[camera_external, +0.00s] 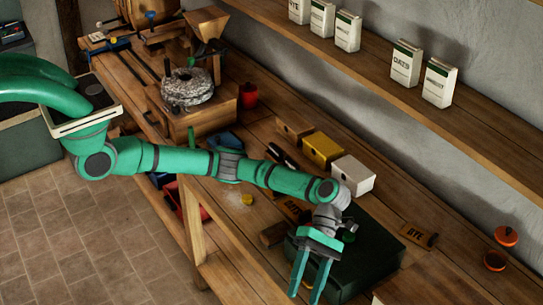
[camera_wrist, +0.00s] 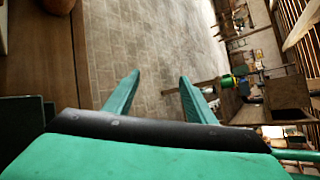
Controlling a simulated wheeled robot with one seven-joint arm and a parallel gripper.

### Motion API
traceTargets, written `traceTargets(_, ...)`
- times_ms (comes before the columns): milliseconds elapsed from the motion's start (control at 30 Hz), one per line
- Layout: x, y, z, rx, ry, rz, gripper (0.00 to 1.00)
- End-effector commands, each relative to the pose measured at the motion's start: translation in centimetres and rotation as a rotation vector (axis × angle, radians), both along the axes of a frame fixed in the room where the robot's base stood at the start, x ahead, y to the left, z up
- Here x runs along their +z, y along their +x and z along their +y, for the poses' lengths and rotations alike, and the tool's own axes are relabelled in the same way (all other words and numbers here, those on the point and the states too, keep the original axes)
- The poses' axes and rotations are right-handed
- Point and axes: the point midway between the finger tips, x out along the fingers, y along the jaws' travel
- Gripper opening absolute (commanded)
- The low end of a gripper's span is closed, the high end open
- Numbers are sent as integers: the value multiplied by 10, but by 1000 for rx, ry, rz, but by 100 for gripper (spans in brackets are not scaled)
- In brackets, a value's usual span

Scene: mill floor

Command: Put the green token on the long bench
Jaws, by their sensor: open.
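My gripper (camera_external: 311,282) hangs over the front edge of the wooden bench (camera_external: 440,278), with its fingers apart and nothing between them. In the wrist view my gripper (camera_wrist: 155,92) is also open and empty, with the tiled floor beyond. A small dark green round piece (camera_external: 349,237) shows beside my wrist, over the dark green box (camera_external: 372,252). I cannot tell whether it is the green token or a knob on the box. No other green token can be made out for sure. My gripper and wrist hide part of the box.
A yellow disc (camera_external: 246,199) lies on the bench. Yellow (camera_external: 322,149) and white (camera_external: 352,176) blocks stand behind my forearm. A millstone (camera_external: 187,87) stands at the far end. Orange-red pots (camera_external: 506,237) are at the right. A shelf (camera_external: 400,95) with packets runs above.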

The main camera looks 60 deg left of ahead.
Motion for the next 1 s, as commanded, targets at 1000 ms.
traceTargets(1000,56,248,124,61,654,-837,50)
